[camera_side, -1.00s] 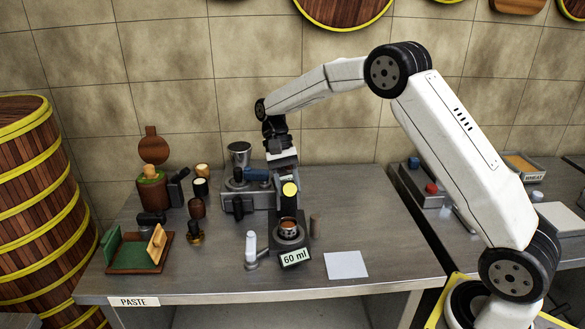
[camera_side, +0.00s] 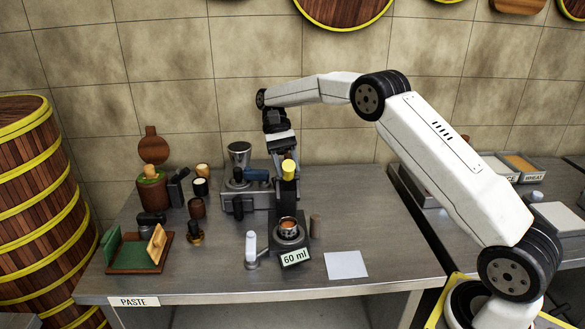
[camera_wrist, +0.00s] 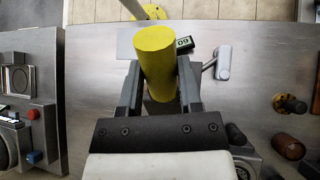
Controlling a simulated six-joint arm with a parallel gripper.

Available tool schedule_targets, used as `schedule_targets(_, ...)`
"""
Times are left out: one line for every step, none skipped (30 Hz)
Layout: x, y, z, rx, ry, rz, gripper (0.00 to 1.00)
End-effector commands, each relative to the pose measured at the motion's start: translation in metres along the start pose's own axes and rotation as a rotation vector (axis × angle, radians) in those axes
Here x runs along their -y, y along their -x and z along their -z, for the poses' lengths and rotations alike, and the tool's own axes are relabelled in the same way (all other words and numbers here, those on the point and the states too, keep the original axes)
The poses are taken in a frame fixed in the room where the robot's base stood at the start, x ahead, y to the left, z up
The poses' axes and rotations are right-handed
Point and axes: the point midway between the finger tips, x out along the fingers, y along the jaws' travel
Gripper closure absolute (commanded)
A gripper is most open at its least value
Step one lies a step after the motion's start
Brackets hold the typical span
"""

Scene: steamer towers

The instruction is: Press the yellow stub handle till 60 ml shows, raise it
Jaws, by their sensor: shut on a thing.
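The yellow stub handle (camera_side: 289,168) stands upright above the dark dispenser (camera_side: 287,243). My gripper (camera_side: 288,177) is shut on it, and in the wrist view the yellow handle (camera_wrist: 155,55) sits between both jaws. The display (camera_side: 295,257) at the dispenser's front reads 60 ml. A small cup (camera_side: 288,226) with brown contents sits on the dispenser's base below the handle. The jaws hide part of the handle's lower end in the side view.
A white lever (camera_side: 251,245) stands just left of the dispenser, and a brown cylinder (camera_side: 315,226) to its right. A grey machine (camera_side: 239,186) is behind left. A white sheet (camera_side: 345,264) lies at front right; the counter beyond it is clear.

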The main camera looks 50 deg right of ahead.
Motion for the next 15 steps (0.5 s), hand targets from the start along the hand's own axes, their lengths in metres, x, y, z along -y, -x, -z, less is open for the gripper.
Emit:
schedule_targets(-0.0001,0.0002,0.0003,-0.001,-0.001,0.001,1.00)
schedule_targets(-0.0001,0.0002,0.0003,-0.001,-0.001,0.001,1.00)
schedule_targets(-0.0001,0.0001,0.0004,-0.001,-0.001,0.001,1.00)
schedule_targets(-0.0001,0.0001,0.0004,-0.002,-0.001,0.001,1.00)
schedule_targets(-0.0001,0.0001,0.0004,-0.002,-0.001,0.001,1.00)
schedule_targets(-0.0001,0.0001,0.0004,-0.002,-0.001,0.001,1.00)
schedule_targets(-0.0001,0.0001,0.0004,-0.002,-0.001,0.001,1.00)
schedule_targets(-0.0001,0.0001,0.0005,-0.002,-0.001,0.001,0.49)
schedule_targets(-0.0001,0.0000,0.0005,-0.002,-0.001,0.001,0.36)
schedule_targets(-0.0001,0.0000,0.0005,-0.002,-0.001,0.001,0.27)
schedule_targets(-0.0001,0.0000,0.0004,-0.002,-0.001,0.001,0.20)
schedule_targets(-0.0001,0.0000,0.0004,-0.002,-0.001,0.001,0.20)
schedule_targets(-0.0001,-0.0001,0.0004,-0.002,-0.001,0.001,0.20)
schedule_targets(-0.0001,-0.0001,0.0003,-0.002,-0.001,0.001,0.20)
schedule_targets(-0.0001,-0.0001,0.0003,-0.001,-0.001,0.000,0.20)
